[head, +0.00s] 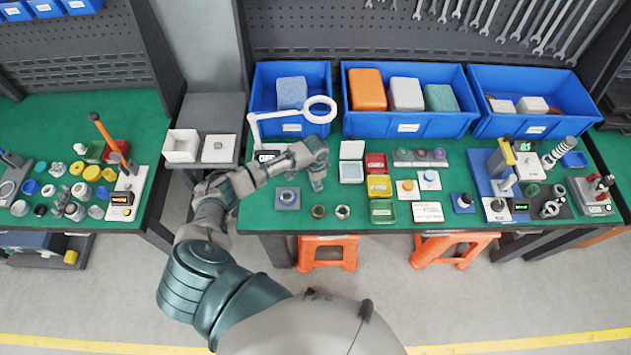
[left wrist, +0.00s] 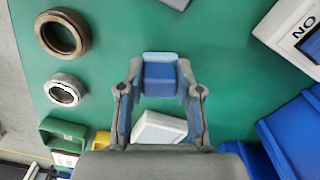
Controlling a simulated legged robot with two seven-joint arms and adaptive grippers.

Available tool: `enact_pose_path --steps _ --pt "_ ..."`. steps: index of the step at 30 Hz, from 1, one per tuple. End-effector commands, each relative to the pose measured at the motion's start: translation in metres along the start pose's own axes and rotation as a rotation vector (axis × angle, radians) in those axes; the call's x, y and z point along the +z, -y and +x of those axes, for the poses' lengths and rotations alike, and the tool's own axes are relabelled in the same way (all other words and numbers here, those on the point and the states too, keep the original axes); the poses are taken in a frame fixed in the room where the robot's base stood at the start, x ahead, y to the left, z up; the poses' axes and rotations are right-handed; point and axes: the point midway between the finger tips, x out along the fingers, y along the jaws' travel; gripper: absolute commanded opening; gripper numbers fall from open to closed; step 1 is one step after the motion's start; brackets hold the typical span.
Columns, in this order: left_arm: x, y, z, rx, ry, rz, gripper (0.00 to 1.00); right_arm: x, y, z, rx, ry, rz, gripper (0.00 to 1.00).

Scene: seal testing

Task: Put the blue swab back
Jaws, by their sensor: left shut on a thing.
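My left gripper (head: 318,182) hangs over the green table, in front of the lit ring magnifier's base. In the left wrist view my left gripper (left wrist: 160,88) is shut on a small blue block with a lighter blue end, which I take to be the blue swab (left wrist: 160,75). The swab sits between the fingertips, over bare green surface; whether it touches the table I cannot tell. In the head view the gripper hides it. My right gripper is not in view.
Two metal rings (head: 331,212) lie in front of the gripper. A grey-blue plate (head: 287,198) is to its left. A white box (head: 351,171) and red, yellow and green trays (head: 380,188) stand to its right. Blue bins (head: 411,124) line the back, with the magnifier (head: 320,109) before them.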

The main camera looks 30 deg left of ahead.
Motion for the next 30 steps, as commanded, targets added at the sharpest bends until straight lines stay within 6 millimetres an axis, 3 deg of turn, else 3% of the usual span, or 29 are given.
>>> enact_pose_path --steps 4,5,7,8,20,30 --pt "-0.001 -0.002 0.0 -0.002 0.001 0.0 0.02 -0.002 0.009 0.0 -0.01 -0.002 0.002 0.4" --pt "-0.001 -0.002 0.0 -0.003 0.002 0.0 0.39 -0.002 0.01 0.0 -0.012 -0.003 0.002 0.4" --pt "-0.001 -0.002 0.0 -0.003 0.002 0.0 0.57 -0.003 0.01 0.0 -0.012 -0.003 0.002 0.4" --pt "-0.001 -0.002 0.0 -0.003 0.002 0.0 0.59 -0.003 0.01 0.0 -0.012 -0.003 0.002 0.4" --pt "0.0 0.0 -0.009 -0.001 0.0 0.0 0.59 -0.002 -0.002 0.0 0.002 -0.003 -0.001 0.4" --pt "-0.001 0.0 -0.08 -0.003 -0.002 0.001 0.59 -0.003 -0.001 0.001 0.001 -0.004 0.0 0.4"
